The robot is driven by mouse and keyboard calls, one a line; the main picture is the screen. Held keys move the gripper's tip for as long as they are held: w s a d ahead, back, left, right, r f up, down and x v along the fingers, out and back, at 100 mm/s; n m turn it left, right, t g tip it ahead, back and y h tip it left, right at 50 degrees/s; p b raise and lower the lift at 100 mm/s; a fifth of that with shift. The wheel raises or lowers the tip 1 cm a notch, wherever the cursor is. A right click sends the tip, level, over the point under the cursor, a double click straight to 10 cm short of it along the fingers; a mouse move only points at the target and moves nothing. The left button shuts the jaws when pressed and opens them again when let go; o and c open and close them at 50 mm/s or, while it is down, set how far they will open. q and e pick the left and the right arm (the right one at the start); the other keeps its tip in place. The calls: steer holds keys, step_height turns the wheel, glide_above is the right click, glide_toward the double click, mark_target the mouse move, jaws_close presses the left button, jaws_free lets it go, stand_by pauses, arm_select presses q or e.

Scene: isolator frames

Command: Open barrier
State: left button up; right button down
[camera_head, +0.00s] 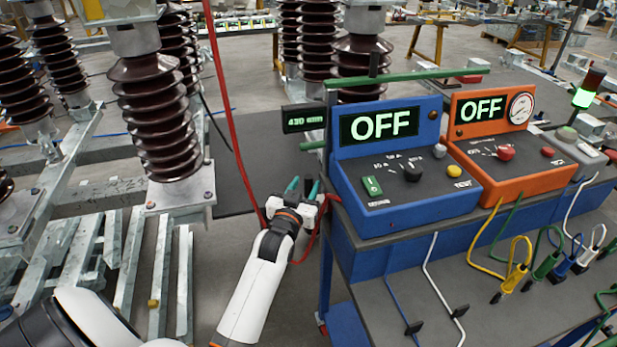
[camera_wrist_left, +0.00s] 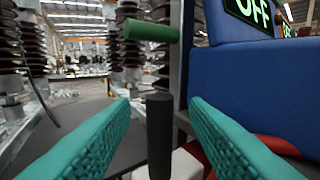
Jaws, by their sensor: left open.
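A long green bar (camera_head: 410,76) runs across the top of the blue and orange control boxes in the head view, with a dark upright at its left end. A short green rod (camera_head: 313,145) sticks out left below it. A green cylinder also shows in the left wrist view (camera_wrist_left: 150,32), above the fingers. My left gripper (camera_head: 302,187) is open, with green fingers pointing up beside the blue box's left side, below the short rod. In the left wrist view, a black upright cylinder (camera_wrist_left: 160,137) stands between the fingers without visible contact. My right gripper is not in view.
The blue box (camera_head: 400,160) and orange box (camera_head: 505,145) both read OFF and stand on a bench. A small display (camera_head: 304,118) sits left of the blue box. A red cable (camera_head: 228,105) hangs close to my left gripper. Brown insulators (camera_head: 155,115) stand left.

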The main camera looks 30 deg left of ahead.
mark_target(307, 182)
arm_select(q)
steer(key=shift+x, duration=1.75)
jaws_close()
